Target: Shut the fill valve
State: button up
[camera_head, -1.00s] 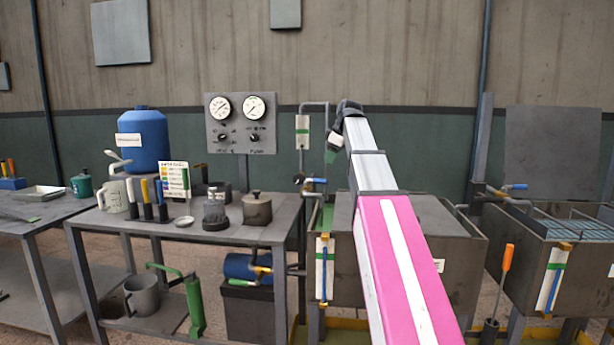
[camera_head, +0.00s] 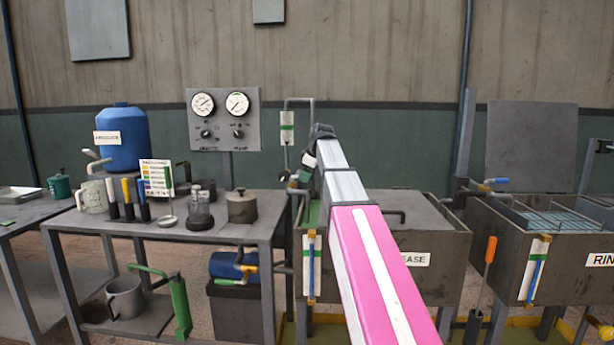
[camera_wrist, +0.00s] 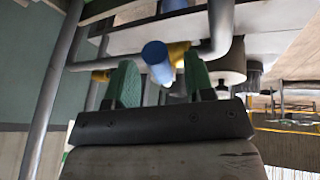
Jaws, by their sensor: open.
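The fill valve's blue lever (camera_wrist: 157,62) shows in the wrist view, with its end pointing toward the camera. It sits on a yellow valve body (camera_wrist: 178,52) on a grey pipe. My gripper (camera_wrist: 160,74) is open, with one green finger on each side of the lever. The lever lies between the fingers, and I see gaps beside it. I cannot tell how deep it reaches between them. In the head view my gripper (camera_head: 305,168) is at the pipe above the left corner of the degrease tank (camera_head: 440,262). It hides the lever there.
A pipe (camera_head: 285,105) with a white and green tag rises behind my gripper. A workbench (camera_head: 180,228) with a pot, jar and jugs stands to the left. The rinse tank (camera_head: 500,262), with another blue-levered valve (camera_head: 497,181), stands to the right.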

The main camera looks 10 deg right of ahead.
grip_shut()
jog(key=shift+w+d+n+y, duration=0.3)
jog(key=shift+w+n, duration=0.3)
jog(key=shift+n, duration=0.4)
jog(key=shift+w+n+g, duration=0.2)
jog(key=shift+n+g, duration=0.2)
jog(key=shift+n, duration=0.2)
grip_release()
jog(key=shift+d, duration=0.1)
jog(key=v, duration=1)
jog(key=shift+d+r, duration=0.3)
jog(key=shift+s, duration=0.1)
